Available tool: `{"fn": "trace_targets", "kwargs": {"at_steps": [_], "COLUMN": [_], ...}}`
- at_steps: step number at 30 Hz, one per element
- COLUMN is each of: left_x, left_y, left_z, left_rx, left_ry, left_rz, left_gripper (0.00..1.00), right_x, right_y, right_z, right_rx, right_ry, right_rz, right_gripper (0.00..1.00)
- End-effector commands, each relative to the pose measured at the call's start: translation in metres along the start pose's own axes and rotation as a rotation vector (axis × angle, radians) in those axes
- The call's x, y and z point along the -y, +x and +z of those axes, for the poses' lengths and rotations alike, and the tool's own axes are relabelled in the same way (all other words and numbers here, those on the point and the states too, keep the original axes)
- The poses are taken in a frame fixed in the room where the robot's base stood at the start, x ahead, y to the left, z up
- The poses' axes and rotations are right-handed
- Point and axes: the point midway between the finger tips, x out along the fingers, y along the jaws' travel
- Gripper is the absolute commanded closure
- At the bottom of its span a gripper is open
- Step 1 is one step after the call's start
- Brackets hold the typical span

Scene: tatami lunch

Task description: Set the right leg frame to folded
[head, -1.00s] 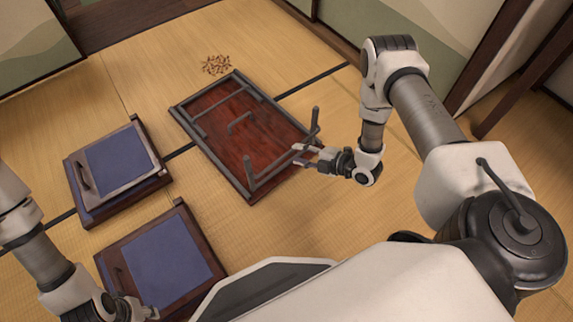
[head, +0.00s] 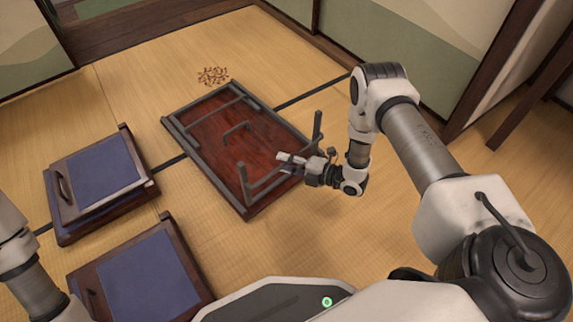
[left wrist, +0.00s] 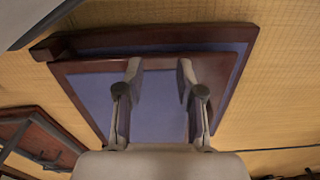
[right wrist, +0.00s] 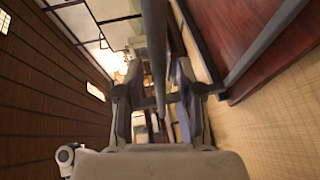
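The low table lies upside down, its dark red underside (head: 215,135) facing up. Its right leg frame (head: 282,176) stands up from the near right end, with two posts and a crossbar. The other leg frame (head: 207,109) lies flat along the far left end. My right gripper (head: 283,158) is at the standing frame's crossbar. In the right wrist view my right gripper (right wrist: 155,95) is open, with a grey bar (right wrist: 154,40) running between its fingers; contact is unclear. In the left wrist view my left gripper (left wrist: 160,85) is open and empty above a blue-cushioned seat (left wrist: 160,110).
Two blue-cushioned wooden seats, one farther (head: 103,172) and one nearer (head: 150,275), stand left of the table. A small brown pile (head: 213,75) lies on the tatami beyond it. Wall panels stand at the back and right. Tatami right of the table is clear.

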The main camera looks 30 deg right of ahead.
Motion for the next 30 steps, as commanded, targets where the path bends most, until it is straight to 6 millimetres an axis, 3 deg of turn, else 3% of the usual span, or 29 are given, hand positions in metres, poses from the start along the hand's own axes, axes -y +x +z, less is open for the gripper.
{"fn": "trace_targets", "kwargs": {"at_steps": [2, 5, 6, 17, 30], "left_x": [0.0, 0.0, 0.0, 0.0, -0.001], "left_y": [-0.001, -0.001, -0.001, -0.004, -0.038], "left_z": [0.0, 0.0, 0.0, 0.001, 0.002], "left_rx": [0.0, 0.0, 0.0, 0.002, 0.007], "left_ry": [0.0, 0.0, 0.0, -0.001, 0.005], "left_rz": [0.0, 0.0, 0.0, 0.0, 0.001], "left_gripper": [0.63, 0.63, 0.63, 0.63, 0.63], "right_x": [0.0, 0.0, 0.0, -0.002, -0.017], "right_y": [0.0, -0.001, -0.001, 0.001, 0.029], "right_z": [0.0, 0.0, 0.0, 0.0, 0.011], "right_rx": [0.0, 0.0, 0.0, 0.0, 0.0], "right_ry": [0.0, 0.001, 0.001, 0.006, 0.09], "right_rz": [0.0, -0.001, -0.001, -0.015, -0.222], "right_gripper": [0.63, 0.98, 1.0, 1.0, 1.0]}}
